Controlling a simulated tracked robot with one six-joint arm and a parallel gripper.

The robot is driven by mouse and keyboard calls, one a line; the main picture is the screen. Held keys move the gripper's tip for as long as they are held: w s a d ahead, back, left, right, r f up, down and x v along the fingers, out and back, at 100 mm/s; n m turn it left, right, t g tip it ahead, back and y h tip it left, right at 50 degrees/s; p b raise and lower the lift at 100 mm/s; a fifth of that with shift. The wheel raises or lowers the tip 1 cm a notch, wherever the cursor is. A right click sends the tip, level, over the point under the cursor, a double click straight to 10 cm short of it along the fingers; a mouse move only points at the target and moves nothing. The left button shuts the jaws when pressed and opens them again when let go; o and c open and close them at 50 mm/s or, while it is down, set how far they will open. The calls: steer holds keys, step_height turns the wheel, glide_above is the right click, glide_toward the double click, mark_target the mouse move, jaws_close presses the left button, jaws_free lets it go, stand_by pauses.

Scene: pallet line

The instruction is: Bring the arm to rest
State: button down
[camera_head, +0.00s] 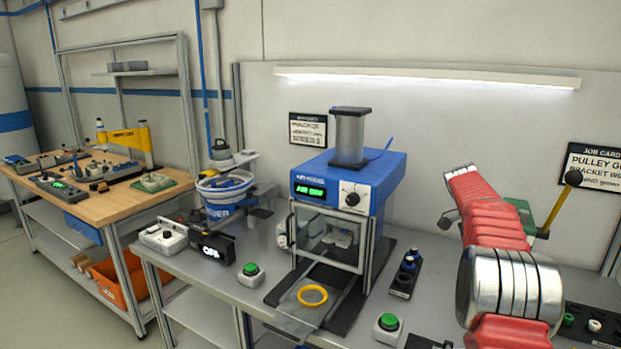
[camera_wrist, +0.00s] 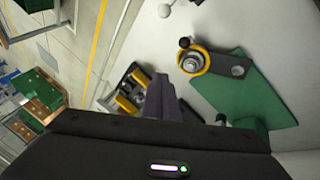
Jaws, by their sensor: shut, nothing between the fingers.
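My red arm reaches up from the lower right in the head view, over the right part of the grey bench. Its gripper cannot be made out clearly there. In the wrist view my gripper (camera_wrist: 160,84) shows as dark fingers, shut and empty. Beyond the fingertips lies a dark fixture with yellow parts (camera_wrist: 127,103). To the right, a yellow-rimmed pulley (camera_wrist: 190,62) with a dark bracket (camera_wrist: 233,67) is by a green mat (camera_wrist: 240,98). I cannot tell how far the fingers are from these.
A blue press machine (camera_head: 368,178) stands mid-bench with a yellow ring (camera_head: 312,295) before it. A bowl feeder (camera_head: 228,190) is left of it. Green buttons (camera_head: 388,322) sit at the front. A wooden-topped table (camera_head: 120,200) stands at left. A yellow lever (camera_head: 558,208) rises behind my arm.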

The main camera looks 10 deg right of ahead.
steer(key=s+a+r+n+t, duration=0.2)
steer(key=s+a+r+n, duration=0.1)
steer(key=a, duration=0.4)
steer(key=s+a+r+n+t, duration=0.2)
steer(key=s+a+r+n, duration=0.15)
steer(key=a, duration=0.35)
steer(key=s+a+r+n+t, duration=0.2)
steer(key=s+a+r+n, duration=0.15)
steer(key=a, duration=0.35)
steer(key=s+a+f+n+t+y, duration=0.1)
steer(key=s+a+f+n+t, duration=0.1)
steer(key=s+a+f+n, duration=0.2)
steer(key=s+a+f+n+t+y, duration=0.2)
steer(key=s+a+f+n, duration=0.2)
steer(key=s+a, duration=0.6)
steer(key=shift+s+a+f+n+t, duration=0.3)
steer(key=shift+s+a+n, duration=0.1)
steer(key=shift+s, duration=0.6)
